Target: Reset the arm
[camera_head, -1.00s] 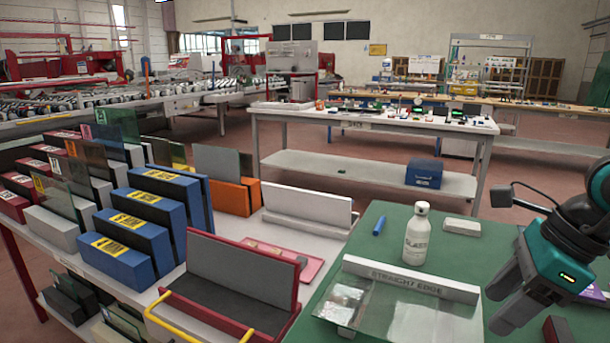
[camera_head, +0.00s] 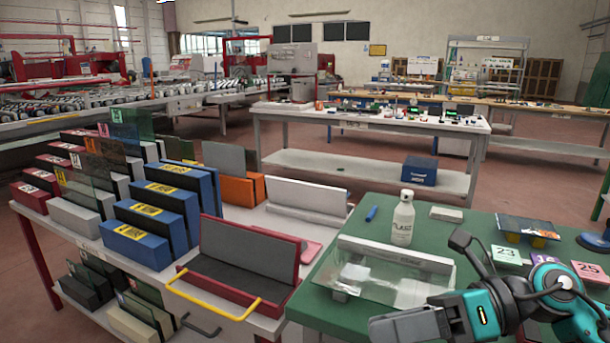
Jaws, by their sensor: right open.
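My right gripper (camera_head: 408,325) is at the bottom right, over the front of the green-topped table (camera_head: 338,318). Its grey fingers point left, and it holds nothing that I can see. My teal and black right arm comes in from the lower right. The gripper is just in front of the clear glass sheet (camera_head: 385,280) and hides part of the table edge. My left gripper is not in view.
Left stands a rack table with blue holders (camera_head: 150,215) and a red-framed tray (camera_head: 240,262) with a yellow handle.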

